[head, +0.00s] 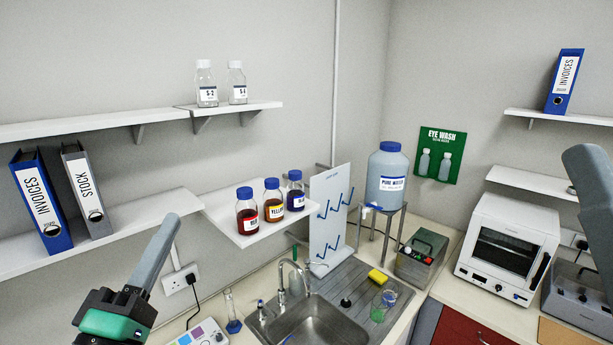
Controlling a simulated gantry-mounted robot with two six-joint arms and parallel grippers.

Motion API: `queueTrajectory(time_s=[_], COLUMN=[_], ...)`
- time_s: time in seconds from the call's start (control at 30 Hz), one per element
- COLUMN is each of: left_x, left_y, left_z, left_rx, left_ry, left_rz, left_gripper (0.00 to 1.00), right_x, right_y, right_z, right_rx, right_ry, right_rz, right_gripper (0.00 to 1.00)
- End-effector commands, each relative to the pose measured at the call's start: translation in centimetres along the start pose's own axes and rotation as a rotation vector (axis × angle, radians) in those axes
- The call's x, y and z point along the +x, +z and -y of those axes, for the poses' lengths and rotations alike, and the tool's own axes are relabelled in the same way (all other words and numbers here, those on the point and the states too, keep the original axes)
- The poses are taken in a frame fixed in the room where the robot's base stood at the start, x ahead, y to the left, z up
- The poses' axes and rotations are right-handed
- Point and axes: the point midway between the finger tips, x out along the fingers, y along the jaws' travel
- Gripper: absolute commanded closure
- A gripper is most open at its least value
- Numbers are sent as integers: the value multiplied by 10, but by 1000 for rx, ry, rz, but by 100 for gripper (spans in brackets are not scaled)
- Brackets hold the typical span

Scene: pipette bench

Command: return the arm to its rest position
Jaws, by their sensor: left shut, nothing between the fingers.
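My left gripper (155,255) shows at the lower left of the head view, pointing up and to the right. Its long grey fingers lie together, shut with nothing between them. It is in the air in front of the wall, below the left shelf, and appears to touch nothing. Part of another arm link of mine (592,190) shows at the right edge. The right gripper's fingers are not in the picture.
A sink (318,322) with a tap is at the bottom middle. A shelf (245,236) with red, yellow and blue labelled bottles hangs above. Binders stand on the left shelf (130,222). A water tank (388,170) and white oven (508,250) are on the right.

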Motion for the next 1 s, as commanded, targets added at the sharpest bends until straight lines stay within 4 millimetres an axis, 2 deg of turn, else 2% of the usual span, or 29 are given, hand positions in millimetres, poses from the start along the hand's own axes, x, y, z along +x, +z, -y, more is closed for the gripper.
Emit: queueTrajectory(time_s=[0.03, 0.1, 0.2, 0.23, 0.3, 0.4, 0.5, 1.0], left_x=[-3, -17, -52, -60, -70, -70, -69, -68], left_y=[2, 0, -16, -20, -26, -27, -26, -26], left_z=[-49, -110, -177, -184, -189, -185, -183, -183], left_rx=[113, 315, 688, 794, 1004, 1201, 1289, 1302], left_ry=[94, 208, 312, 312, 286, 239, 222, 220], left_rz=[-12, -62, -207, -245, -304, -328, -337, -337], left_gripper=[100, 100, 100, 100, 100, 100, 100, 100], right_x=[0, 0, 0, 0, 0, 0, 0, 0], right_y=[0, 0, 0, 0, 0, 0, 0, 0], right_z=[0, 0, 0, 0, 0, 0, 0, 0], right_rx=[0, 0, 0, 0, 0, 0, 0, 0], right_ry=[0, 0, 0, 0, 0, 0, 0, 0], right_rz=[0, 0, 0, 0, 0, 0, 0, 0], right_gripper=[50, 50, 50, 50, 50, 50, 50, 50])
